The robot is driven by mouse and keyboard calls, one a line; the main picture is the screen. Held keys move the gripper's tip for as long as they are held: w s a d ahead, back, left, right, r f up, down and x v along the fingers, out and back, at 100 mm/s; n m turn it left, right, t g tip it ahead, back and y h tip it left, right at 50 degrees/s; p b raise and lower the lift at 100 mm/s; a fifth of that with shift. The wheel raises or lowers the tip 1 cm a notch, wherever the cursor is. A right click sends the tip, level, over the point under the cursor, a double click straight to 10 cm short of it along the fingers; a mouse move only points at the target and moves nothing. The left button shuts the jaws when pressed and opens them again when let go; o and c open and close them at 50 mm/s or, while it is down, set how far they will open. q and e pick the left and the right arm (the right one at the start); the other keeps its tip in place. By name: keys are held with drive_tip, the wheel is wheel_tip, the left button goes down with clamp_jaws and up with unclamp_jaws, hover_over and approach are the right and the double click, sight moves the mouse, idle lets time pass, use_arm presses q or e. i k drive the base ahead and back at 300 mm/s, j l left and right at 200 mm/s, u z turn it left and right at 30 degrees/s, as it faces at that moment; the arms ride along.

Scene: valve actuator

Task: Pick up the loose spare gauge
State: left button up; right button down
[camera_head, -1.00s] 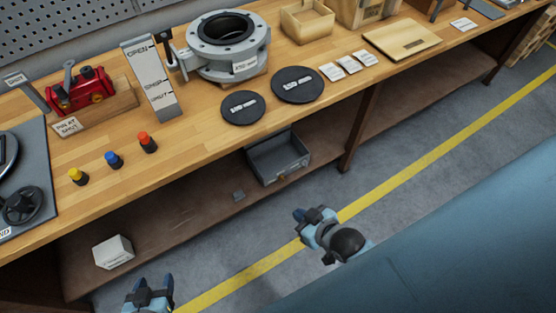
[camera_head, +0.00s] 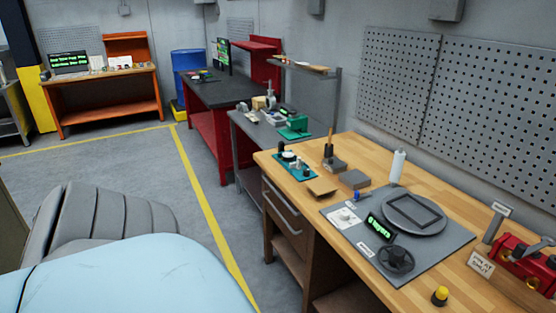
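I cannot make out a loose spare gauge for certain. A grey panel (camera_head: 440,237) on the same bench carries a round plate (camera_head: 413,214), a black handwheel (camera_head: 395,258) and a small display with green text (camera_head: 381,227). Neither of my grippers is in view.
Grey blocks (camera_head: 354,179) and a white bottle (camera_head: 397,166) stand near the bench's back. A red device (camera_head: 528,264) and a yellow-topped knob (camera_head: 440,295) are at right. Farther off are a grey table, a black-topped red bench (camera_head: 225,90) and an orange bench (camera_head: 105,85). Floor left is clear.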

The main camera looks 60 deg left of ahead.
sight(287, 155)
drive_tip(key=u, duration=1.9)
drive_tip(key=i+j+u, duration=0.1)
drive_tip(key=i, duration=0.25)
drive_tip(key=i+j, duration=0.3)
drive_tip(key=i+u, duration=0.05)
